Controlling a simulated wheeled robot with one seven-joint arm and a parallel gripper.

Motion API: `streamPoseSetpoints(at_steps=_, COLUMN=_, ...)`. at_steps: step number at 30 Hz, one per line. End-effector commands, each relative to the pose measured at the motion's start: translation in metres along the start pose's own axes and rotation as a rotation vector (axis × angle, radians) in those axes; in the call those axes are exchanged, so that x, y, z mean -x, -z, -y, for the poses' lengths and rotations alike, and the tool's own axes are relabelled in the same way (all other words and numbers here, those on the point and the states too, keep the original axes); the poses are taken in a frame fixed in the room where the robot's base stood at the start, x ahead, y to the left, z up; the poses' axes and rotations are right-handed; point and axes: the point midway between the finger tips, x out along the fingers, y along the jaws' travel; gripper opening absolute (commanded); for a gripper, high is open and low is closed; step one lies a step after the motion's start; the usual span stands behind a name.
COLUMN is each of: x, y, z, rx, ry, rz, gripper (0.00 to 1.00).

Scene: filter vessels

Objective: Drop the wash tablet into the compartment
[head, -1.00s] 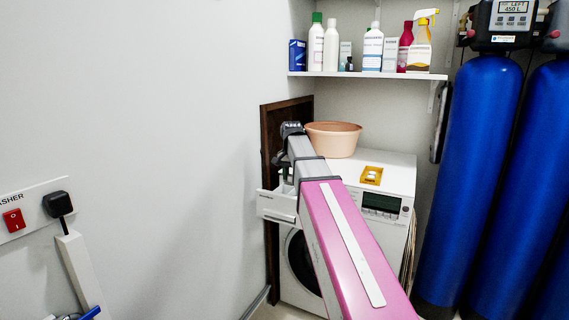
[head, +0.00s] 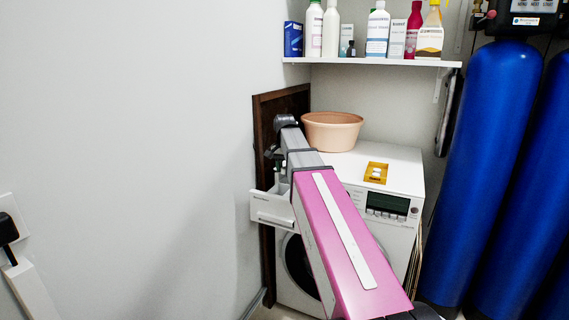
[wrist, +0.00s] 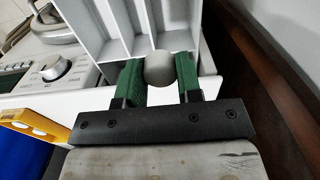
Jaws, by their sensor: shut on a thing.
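In the wrist view my gripper (wrist: 160,80) has two green fingers shut on a rounded grey-white wash tablet (wrist: 160,68). The open white detergent drawer (wrist: 125,47) lies just beyond the fingertips, with long compartments split by thin walls. The tablet overlaps the near end of the drawer in this view; its height above it is hard to tell. In the head view the drawer (head: 272,210) sticks out at the washer's upper left, and my arm hides part of it. My gripper is mostly hidden there, with a little dark green showing above the drawer.
The white washing machine (head: 400,168) carries a peach basin (head: 333,131) and a yellow tray (head: 376,172) with pale pieces. A dark wooden frame (head: 264,130) and the wall stand close left of the drawer. Blue tanks (head: 490,170) stand to the right; a bottle shelf (head: 380,62) hangs above.

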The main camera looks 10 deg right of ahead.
Motion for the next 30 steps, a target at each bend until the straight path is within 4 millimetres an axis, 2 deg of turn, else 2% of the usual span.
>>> streamPoseSetpoints(at_steps=7, x=-0.025, y=0.0, z=0.0, rx=0.0, ry=0.0, rz=0.0, gripper=0.02)
streamPoseSetpoints(at_steps=17, x=-0.031, y=0.0, z=0.0, rx=0.0, ry=0.0, rz=-0.001, gripper=0.02)
streamPoseSetpoints(at_steps=18, x=-0.031, y=0.0, z=0.0, rx=0.0, ry=0.0, rz=-0.001, gripper=0.39)
streamPoseSetpoints(at_steps=20, x=-0.03, y=0.0, z=0.0, rx=0.0, ry=0.0, rz=-0.001, gripper=0.59)
streamPoseSetpoints(at_steps=21, x=-0.03, y=0.0, z=0.0, rx=0.0, ry=0.0, rz=-0.001, gripper=0.62)
streamPoseSetpoints(at_steps=30, x=-0.029, y=0.0, z=0.0, rx=0.0, ry=0.0, rz=-0.001, gripper=0.62)
